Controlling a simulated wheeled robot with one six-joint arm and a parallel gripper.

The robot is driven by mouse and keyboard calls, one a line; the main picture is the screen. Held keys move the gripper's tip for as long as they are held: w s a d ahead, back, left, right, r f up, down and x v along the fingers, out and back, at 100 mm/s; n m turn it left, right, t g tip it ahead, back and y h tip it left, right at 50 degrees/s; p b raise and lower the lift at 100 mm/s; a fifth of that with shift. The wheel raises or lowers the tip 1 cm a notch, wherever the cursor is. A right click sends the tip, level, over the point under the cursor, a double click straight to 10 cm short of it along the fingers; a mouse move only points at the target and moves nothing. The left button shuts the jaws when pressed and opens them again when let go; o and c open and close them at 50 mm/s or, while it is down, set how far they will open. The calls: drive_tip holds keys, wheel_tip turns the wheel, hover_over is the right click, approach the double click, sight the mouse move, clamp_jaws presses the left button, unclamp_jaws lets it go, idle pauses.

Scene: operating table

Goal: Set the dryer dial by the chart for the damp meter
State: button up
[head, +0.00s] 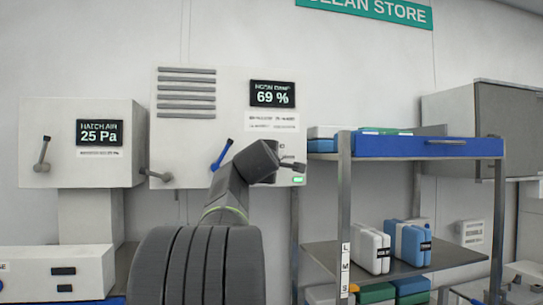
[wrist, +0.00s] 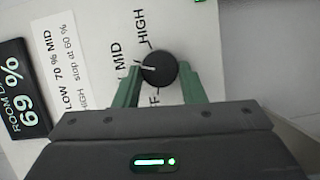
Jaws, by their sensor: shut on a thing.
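The damp meter (head: 272,93) on the white dryer housing reads 69 %. Below it is a small chart (head: 273,121), too small to read in the head view. In the wrist view the meter (wrist: 14,90) also shows 69 %, and the chart (wrist: 70,70) shows parts such as "LOW 70 % MID" and "HIGH stop at 60 %". The black round dial (wrist: 160,67) has a white pointer line, which points left in the picture, towards the MID label. HIGH is above it; a label ending in F is below. My gripper (wrist: 160,84) is shut on the dial, a green finger on each side.
A blue-handled lever (head: 221,155) is left of my arm on the housing. A separate box (head: 92,143) at left reads HATCH AIR 25 Pa and has a grey lever (head: 42,153). A shelf rack with a blue drawer (head: 425,147) stands close to the right.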

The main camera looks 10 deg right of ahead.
drive_tip(key=shift+m+p, duration=0.4)
idle(0.3)
drive_tip(key=o, duration=1)
drive_tip(key=b+v, duration=0.1)
drive_tip(key=v, duration=0.3)
drive_tip(key=b+v, duration=0.1)
drive_tip(key=v, duration=0.4)
drive_tip(key=b+v, duration=0.2)
drive_tip(key=v, duration=0.2)
drive_tip(key=shift+s+a+r, duration=0.15)
drive_tip(key=shift+s+r, duration=0.15)
drive_tip(key=shift+s, duration=0.1)
drive_tip(key=p+x, duration=0.2)
drive_tip(key=x, duration=0.5)
drive_tip(key=p+x, duration=0.2)
drive_tip(key=x, duration=0.5)
drive_tip(key=shift+f, duration=0.25)
drive_tip(key=shift+s, duration=0.1)
